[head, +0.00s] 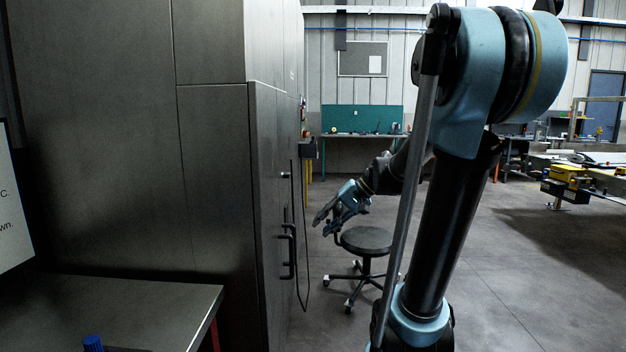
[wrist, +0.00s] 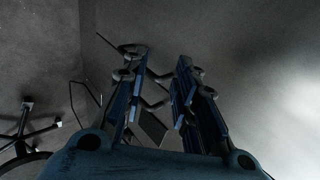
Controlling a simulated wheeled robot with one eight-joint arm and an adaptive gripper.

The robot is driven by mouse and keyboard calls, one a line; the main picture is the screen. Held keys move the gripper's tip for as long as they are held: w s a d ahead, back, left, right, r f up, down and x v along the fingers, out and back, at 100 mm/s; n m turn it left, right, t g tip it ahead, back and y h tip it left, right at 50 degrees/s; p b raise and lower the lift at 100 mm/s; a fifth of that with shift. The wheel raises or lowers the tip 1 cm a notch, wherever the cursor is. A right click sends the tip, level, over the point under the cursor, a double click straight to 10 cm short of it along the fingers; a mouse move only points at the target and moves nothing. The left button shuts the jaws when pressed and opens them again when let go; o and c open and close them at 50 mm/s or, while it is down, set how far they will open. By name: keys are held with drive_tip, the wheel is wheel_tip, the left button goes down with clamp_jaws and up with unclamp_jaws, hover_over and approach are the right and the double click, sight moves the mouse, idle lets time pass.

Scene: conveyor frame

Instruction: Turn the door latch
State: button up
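A tall dark metal cabinet door (head: 270,200) stands left of centre in the head view. A small dark latch lever (head: 285,175) sticks out from it, above a black upright pull handle (head: 290,250). My gripper (head: 325,225) is to the right of the door, apart from the latch and lower than it, with its fingers angled down and left. In the wrist view my gripper (wrist: 160,75) has its two blue and black fingers spread, with nothing clearly held between them. I cannot make out the latch for sure in the wrist view.
A round stool (head: 366,241) stands on the floor beyond my gripper. A metal-topped table (head: 120,312) is at the lower left. A workbench (head: 362,136) stands at the back. The open floor lies to the right.

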drive_tip(key=w+a+r+y, duration=0.2)
drive_tip(key=w+r, duration=0.1)
drive_tip(key=w, duration=0.3)
drive_tip(key=w+a+r+y, duration=0.2)
drive_tip(key=w+r+y, duration=0.1)
drive_tip(key=w, duration=0.3)
drive_tip(key=y, duration=0.4)
approach(286, 175)
drive_tip(key=w+a, duration=0.2)
drive_tip(key=a, duration=0.5)
drive_tip(key=shift+w+a+f+g, duration=0.3)
drive_tip(key=shift+w+a, duration=0.05)
drive_tip(key=shift+w, duration=0.05)
clamp_jaws()
